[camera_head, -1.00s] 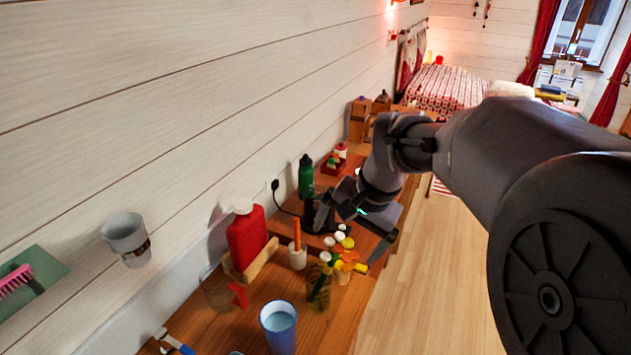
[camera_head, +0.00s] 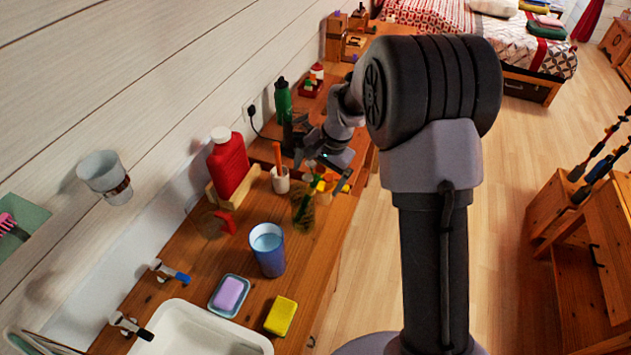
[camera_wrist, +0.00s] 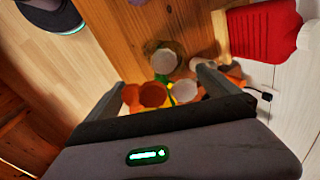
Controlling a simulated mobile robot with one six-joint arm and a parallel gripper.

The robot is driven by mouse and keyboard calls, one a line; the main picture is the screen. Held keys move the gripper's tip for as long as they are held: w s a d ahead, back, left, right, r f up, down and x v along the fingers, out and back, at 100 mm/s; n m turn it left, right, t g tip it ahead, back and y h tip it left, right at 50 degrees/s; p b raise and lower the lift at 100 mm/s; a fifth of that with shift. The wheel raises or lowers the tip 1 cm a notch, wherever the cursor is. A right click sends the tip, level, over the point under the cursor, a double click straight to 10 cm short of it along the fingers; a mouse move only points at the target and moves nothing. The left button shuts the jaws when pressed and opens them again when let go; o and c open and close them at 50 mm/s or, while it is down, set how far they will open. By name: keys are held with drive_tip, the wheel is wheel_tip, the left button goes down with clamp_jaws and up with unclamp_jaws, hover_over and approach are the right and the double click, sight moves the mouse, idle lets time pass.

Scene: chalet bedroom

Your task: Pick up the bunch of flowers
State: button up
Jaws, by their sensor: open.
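The bunch of flowers (camera_head: 318,185), with yellow and orange heads and green stems, stands on the wooden counter and seems to be in a clear glass (camera_head: 303,214). My gripper (camera_head: 323,171) is open at the flower heads and partly hides them. In the wrist view, white, orange and yellow flower heads (camera_wrist: 155,95) show between and around the two fingers of my gripper (camera_wrist: 162,86). The lower stems are hidden there. I cannot tell whether the fingers touch the flowers.
A white cup with an orange stick (camera_head: 280,180), a red bottle (camera_head: 228,162) and a green bottle (camera_head: 283,98) stand close by. A blue cup (camera_head: 267,250), soap dish (camera_head: 229,294), yellow sponge (camera_head: 281,316) and sink (camera_head: 205,330) are nearer.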

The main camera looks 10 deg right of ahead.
drive_tip(key=shift+x, duration=1.15)
drive_tip(key=shift+r, duration=0.15)
drive_tip(key=shift+c, duration=1.1)
drive_tip(key=c, duration=1.2)
